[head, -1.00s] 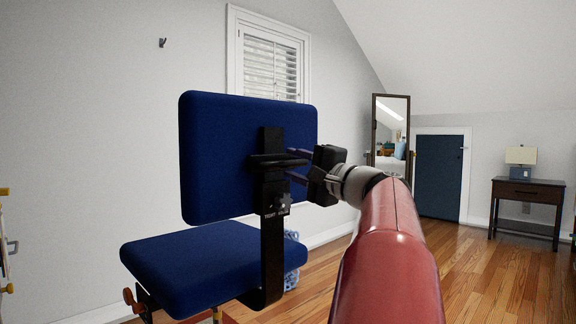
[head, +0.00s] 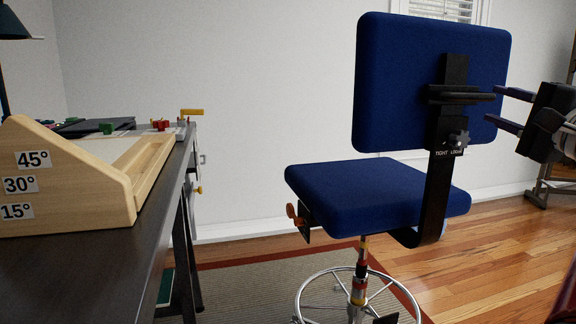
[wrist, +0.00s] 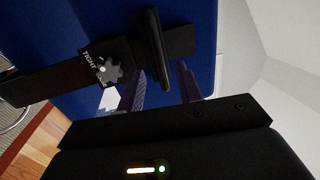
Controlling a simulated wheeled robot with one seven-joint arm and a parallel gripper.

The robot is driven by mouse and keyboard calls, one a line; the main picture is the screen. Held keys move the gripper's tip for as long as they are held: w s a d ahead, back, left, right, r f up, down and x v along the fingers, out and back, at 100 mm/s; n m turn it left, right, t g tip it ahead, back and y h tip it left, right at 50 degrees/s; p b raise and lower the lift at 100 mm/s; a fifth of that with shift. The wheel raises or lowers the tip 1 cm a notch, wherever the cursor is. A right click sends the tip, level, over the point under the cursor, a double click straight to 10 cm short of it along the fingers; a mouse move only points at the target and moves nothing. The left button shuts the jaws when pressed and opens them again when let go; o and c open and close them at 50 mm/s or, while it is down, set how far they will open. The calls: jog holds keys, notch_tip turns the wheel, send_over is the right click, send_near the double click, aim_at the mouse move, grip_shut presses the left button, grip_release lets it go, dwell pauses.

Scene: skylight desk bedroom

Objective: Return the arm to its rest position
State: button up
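My gripper (head: 492,106) reaches in from the right edge of the head view, close to the back of a blue chair (head: 395,75). Its two dark fingers are spread apart, pointing left, with their tips near the right end of the black handle (head: 458,96) on the chair's bracket. The wrist view also shows the fingers of my gripper (wrist: 160,74) apart, with the handle (wrist: 152,50) just beyond them. I see nothing held. Whether a finger touches the chair is unclear. Most of my arm is out of the head view.
A dark desk (head: 110,265) with a wooden angled stand (head: 70,185) is at the left. The chair's seat (head: 370,195) and round metal foot ring (head: 310,290) stand over a rug (head: 240,290). Bare wooden floor (head: 500,245) lies to the right.

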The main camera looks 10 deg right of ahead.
jog(key=a+f+n+g+y, duration=0.3)
jog(key=a+f+n+g, duration=0.5)
jog(key=a+f, duration=1.45)
jog(key=s+a+f+n+g+h, duration=0.2)
jog(key=s+a+f+n+g, duration=0.1)
jog(key=s+f, duration=0.3)
jog(key=s+a+f+n+g+h, duration=0.3)
jog(key=s+f, duration=0.4)
jog(key=f, duration=0.3)
jog(key=a+n, duration=0.1)
jog(key=n, duration=0.1)
jog(key=shift+a+f+n, duration=0.15)
jog(key=shift+a+n, duration=0.25)
jog(key=shift+c, duration=0.3)
